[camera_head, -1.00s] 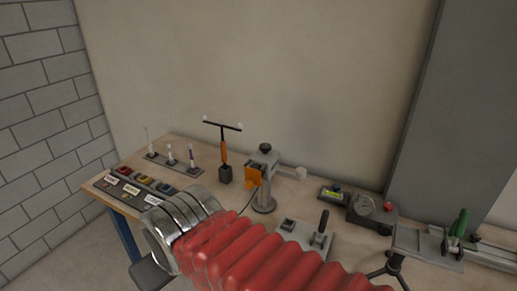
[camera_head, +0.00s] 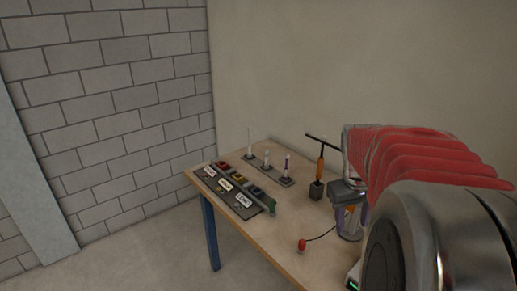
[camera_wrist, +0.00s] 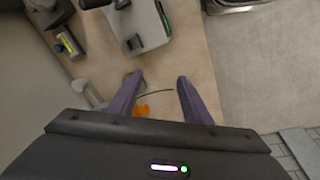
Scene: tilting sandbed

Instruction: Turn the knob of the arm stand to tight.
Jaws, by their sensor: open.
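My gripper (camera_head: 349,226) hangs over the table at the right of the head view, pointing down. In the wrist view its two purple-grey fingers (camera_wrist: 159,82) are spread apart with nothing held between them. The knob's setting cannot be read.
A red knob-like thing (camera_head: 302,245) lies near the front edge.

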